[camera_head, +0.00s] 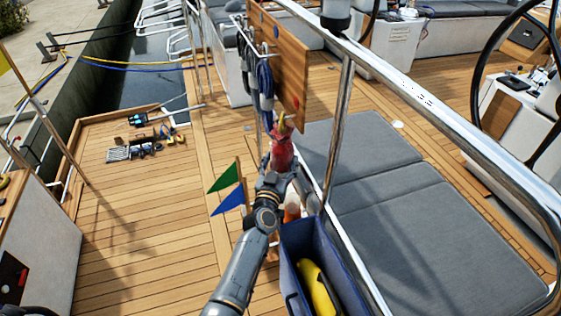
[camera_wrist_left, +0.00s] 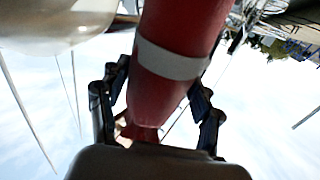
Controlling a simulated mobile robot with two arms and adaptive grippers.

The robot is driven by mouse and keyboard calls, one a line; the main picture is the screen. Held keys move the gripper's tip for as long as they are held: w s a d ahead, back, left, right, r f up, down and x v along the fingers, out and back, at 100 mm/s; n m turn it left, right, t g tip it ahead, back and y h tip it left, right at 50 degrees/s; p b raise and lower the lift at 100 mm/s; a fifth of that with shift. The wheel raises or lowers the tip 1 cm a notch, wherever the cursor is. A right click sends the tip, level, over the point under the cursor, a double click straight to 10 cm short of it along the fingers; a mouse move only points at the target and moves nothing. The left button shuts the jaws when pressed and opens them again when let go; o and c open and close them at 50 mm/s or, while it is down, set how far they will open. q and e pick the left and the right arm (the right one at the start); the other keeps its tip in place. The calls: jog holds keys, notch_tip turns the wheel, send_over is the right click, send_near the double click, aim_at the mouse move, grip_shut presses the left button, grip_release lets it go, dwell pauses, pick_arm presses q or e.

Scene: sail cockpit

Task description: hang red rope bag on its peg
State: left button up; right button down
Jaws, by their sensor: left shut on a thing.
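The red rope bag (camera_head: 281,148) is in my left gripper (camera_head: 281,168), in front of the wooden peg board (camera_head: 290,62). In the left wrist view the fingers (camera_wrist_left: 158,85) are shut around the red bag (camera_wrist_left: 185,30), which has a pale grey band. The board has metal pegs at its left side, and dark blue and grey rope bundles (camera_head: 265,85) hang there. A small red mark (camera_head: 295,103) shows low on the board. The bag's top is just below the board in the picture; I cannot tell whether they touch. My right gripper is not in view.
A steel rail (camera_head: 340,125) runs close to the right of my arm, beside grey cushions (camera_head: 400,210). A dark blue bin (camera_head: 302,242) holds a yellow thing (camera_head: 318,290). Green (camera_head: 224,178) and blue (camera_head: 231,201) flags stand left of my wrist. The left deck is mostly clear.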

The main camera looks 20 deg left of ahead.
pick_arm(q)
jog(key=o, duration=1.5)
jog(key=shift+o, duration=0.2)
jog(key=shift+s, duration=0.1)
